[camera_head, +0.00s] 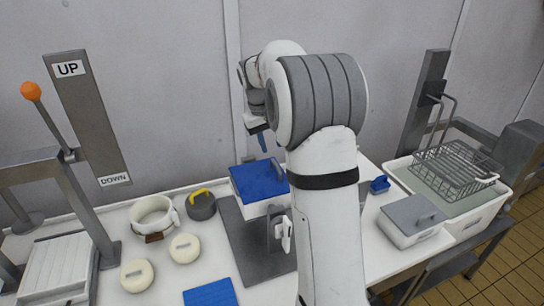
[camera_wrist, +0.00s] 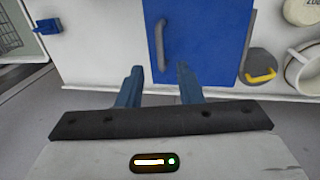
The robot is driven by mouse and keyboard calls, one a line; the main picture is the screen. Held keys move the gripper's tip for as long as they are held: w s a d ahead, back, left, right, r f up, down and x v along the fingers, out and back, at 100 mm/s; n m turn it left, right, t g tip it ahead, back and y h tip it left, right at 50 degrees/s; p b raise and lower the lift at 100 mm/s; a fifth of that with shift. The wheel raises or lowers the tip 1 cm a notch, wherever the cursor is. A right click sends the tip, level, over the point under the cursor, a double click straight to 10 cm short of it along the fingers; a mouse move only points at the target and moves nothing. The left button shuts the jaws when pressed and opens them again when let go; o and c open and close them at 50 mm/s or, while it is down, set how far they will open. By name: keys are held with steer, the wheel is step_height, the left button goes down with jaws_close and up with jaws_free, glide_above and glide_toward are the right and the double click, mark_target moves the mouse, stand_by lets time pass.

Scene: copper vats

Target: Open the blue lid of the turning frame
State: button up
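The blue lid (camera_head: 257,181) lies flat and closed on a white box held in the grey turning frame (camera_head: 246,251). In the wrist view the lid (camera_wrist: 207,48) fills the upper middle, with a grey-blue bar handle (camera_wrist: 160,44) along its left side. The handle (camera_head: 278,171) is partly visible beside my arm in the head view. My gripper (camera_head: 262,142) hangs above the back of the lid. In the wrist view my gripper (camera_wrist: 160,69) is open, its two blue fingers apart and empty near the handle's lower end. My arm hides the frame's right part.
A grey pot with a yellow handle (camera_head: 201,206), a white mould (camera_head: 153,216) and round white pieces stand left. A grey-lidded box (camera_head: 411,219), a small blue piece (camera_head: 380,184) and a wire basket (camera_head: 456,169) over a tub are right. The wall is close behind.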

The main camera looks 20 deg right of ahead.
mark_target(276, 165)
steer(key=f, duration=0.3)
steer(key=d+f+p, duration=0.1)
steer(key=f, duration=0.2)
steer(key=shift+d+f, duration=0.15)
steer(key=shift+f, duration=0.25)
steer(key=shift+c, duration=0.4)
jaws_close()
